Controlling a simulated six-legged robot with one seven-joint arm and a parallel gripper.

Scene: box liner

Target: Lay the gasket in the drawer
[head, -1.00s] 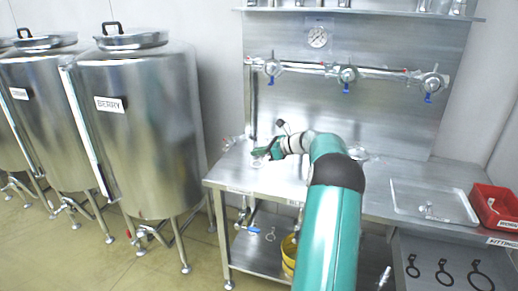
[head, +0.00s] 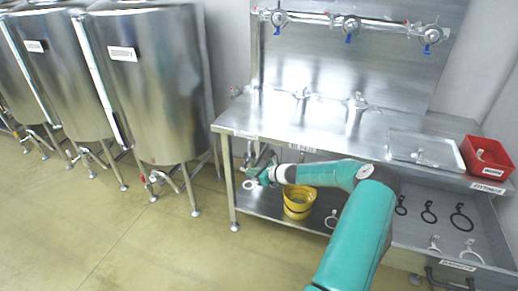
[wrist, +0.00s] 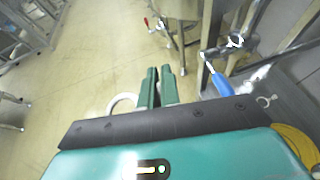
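My gripper (head: 258,172) is in front of the bench's left part, below the worktop. In the wrist view its two green fingers (wrist: 158,86) are close together. A white ring gasket (wrist: 122,102) sticks out left of them and appears held; its ring also shows below the gripper in the head view (head: 249,184). Its end between the fingers is hidden. The drawer (head: 409,240) is pulled open at lower right. Inside lie black gaskets (head: 429,212) in a row and white gaskets (head: 468,251) nearer its labelled front.
A blue-handled valve (wrist: 221,84) is close right of my fingers. A steel tray (head: 425,150) and red bin (head: 487,158) sit on the worktop. Floor at left is clear.

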